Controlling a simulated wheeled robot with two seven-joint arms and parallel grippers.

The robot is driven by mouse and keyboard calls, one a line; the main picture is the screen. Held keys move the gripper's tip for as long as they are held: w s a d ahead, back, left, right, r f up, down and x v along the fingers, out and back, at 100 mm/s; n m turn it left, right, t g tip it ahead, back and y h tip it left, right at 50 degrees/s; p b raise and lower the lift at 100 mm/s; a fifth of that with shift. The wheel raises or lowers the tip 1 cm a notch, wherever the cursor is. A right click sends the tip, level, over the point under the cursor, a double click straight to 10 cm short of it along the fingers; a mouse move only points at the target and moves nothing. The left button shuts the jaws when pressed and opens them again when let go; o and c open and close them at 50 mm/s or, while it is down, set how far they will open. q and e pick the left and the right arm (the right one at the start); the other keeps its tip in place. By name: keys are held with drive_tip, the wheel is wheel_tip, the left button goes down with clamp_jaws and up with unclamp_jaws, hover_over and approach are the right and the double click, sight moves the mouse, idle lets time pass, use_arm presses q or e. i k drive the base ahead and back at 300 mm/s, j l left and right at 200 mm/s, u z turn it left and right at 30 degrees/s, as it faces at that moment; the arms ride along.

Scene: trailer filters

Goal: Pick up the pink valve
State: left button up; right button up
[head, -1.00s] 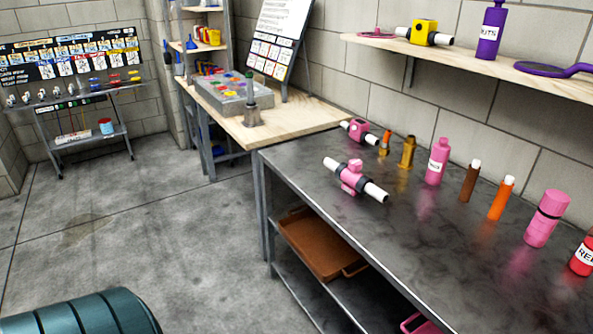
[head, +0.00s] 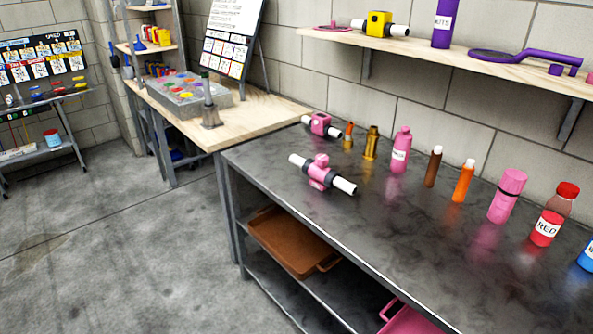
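A pink valve with white pipe ends and dark rings (head: 318,177) lies on the dark metal table (head: 330,224), near its front left edge. A second pink piece with a white end (head: 320,124) lies at the table's back left corner. Which of the two the task means I cannot tell from the picture. Neither of my grippers shows in the head view, and nothing is seen touching either pink piece.
Several bottles and tubes stand along the table's back, among them a pink bottle (head: 401,150) and a red one (head: 547,228). A wall shelf (head: 448,56) hangs above, holding a yellow valve (head: 378,24). A brown tray (head: 290,247) sits below. Floor at left is clear.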

sight(324, 177)
drive_tip(key=i+j+z, duration=0.3)
drive_tip(key=i+j, duration=0.6)
